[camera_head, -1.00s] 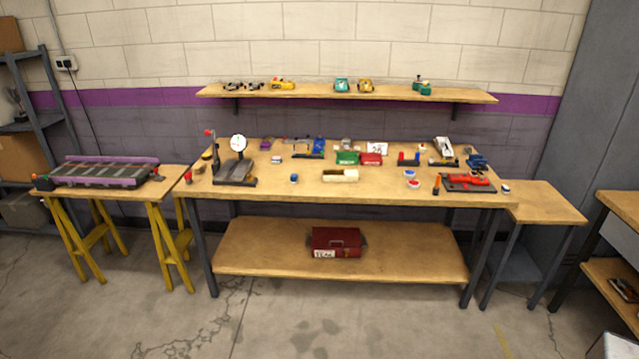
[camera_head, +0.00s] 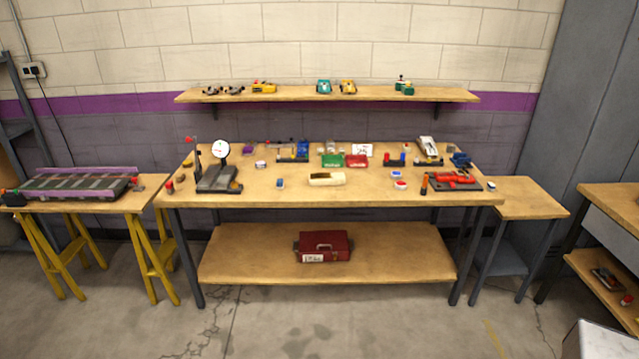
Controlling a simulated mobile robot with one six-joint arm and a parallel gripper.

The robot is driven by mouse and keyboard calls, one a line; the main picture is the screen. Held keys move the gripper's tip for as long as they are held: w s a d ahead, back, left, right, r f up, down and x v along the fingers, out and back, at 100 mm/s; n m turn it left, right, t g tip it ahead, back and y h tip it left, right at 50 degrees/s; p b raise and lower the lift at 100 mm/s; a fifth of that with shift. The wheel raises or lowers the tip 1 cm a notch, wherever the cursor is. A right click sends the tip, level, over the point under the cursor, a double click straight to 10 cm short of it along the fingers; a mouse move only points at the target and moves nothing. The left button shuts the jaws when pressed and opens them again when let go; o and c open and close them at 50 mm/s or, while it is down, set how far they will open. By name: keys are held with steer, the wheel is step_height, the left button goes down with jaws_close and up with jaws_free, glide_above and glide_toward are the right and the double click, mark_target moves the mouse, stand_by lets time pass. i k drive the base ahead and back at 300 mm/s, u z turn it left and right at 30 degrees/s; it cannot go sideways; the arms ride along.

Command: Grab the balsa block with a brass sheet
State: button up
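A pale cream block (camera_head: 327,179), which looks like the balsa block, lies near the front middle of the workbench top (camera_head: 365,190). Its left end shows a darker brownish patch; I cannot tell at this size whether that is the brass sheet. Nothing touches the block. My gripper is not in view.
A dial gauge stand (camera_head: 219,180) is at the bench's left, and a red tool on a dark base (camera_head: 453,181) at its right. Green (camera_head: 331,160) and red (camera_head: 357,160) boxes sit behind the block. A red toolbox (camera_head: 323,246) lies on the lower shelf. Floor in front is clear.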

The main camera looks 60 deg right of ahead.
mark_target(326, 178)
steer(key=u, duration=0.2)
steer(key=i, duration=0.7)
steer(key=z, duration=0.6)
steer(key=i, duration=0.85)
steer(key=z, duration=0.4)
